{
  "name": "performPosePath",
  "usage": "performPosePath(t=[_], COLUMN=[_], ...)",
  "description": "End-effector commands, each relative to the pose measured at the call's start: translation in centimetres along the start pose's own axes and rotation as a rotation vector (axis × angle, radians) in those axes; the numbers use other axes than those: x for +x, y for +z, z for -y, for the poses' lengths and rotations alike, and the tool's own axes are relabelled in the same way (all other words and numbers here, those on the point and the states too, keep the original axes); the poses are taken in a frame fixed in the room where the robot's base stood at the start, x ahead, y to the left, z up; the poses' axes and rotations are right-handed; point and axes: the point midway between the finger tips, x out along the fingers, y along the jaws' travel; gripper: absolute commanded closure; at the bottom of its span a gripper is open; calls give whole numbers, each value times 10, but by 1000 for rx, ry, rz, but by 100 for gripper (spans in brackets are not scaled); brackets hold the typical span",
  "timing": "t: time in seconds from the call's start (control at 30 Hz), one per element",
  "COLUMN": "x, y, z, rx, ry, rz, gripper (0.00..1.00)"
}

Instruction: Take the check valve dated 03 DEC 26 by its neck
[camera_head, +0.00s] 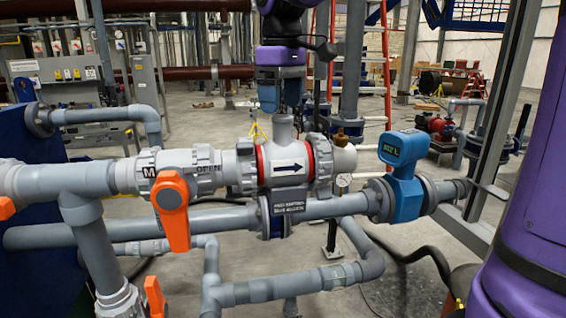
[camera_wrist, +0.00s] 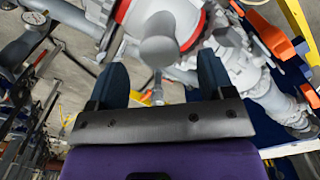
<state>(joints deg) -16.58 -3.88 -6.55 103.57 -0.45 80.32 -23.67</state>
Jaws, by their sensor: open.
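A grey check valve (camera_head: 287,172) with red rings and a black flow arrow sits in the upper pipe run. Its neck (camera_head: 283,127) stands upright on top. A dark label hangs below the arrow, and I cannot read a date on it. My gripper (camera_head: 281,108) is open and empty, pointing down just above the neck. In the wrist view the neck's round grey end (camera_wrist: 158,48) lies in line with the gap between the two dark blue fingers of my gripper (camera_wrist: 160,72). I see no contact with the neck.
Left of the valve is a grey ball valve with an orange handle (camera_head: 173,212). A brass fitting (camera_head: 340,138) and a blue flow meter (camera_head: 403,175) stand to the right. A second pipe (camera_head: 135,229) runs below.

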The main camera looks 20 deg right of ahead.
Motion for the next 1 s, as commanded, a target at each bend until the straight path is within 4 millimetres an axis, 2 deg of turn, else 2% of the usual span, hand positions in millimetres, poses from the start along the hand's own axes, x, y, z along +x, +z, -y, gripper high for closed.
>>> performPosePath(t=[0.23,0.5,0.63,0.83,0.87,1.0], x=[17,53,60,61,61,60], y=[0,0,0,0,0,0], z=[0,-1,-1,-2,-2,-1], rx=[0,1,1,1,1,1], ry=[-1,0,0,0,0,0], rz=[2,1,0,-1,-1,-1], gripper=[25,25,25,25,27,60])
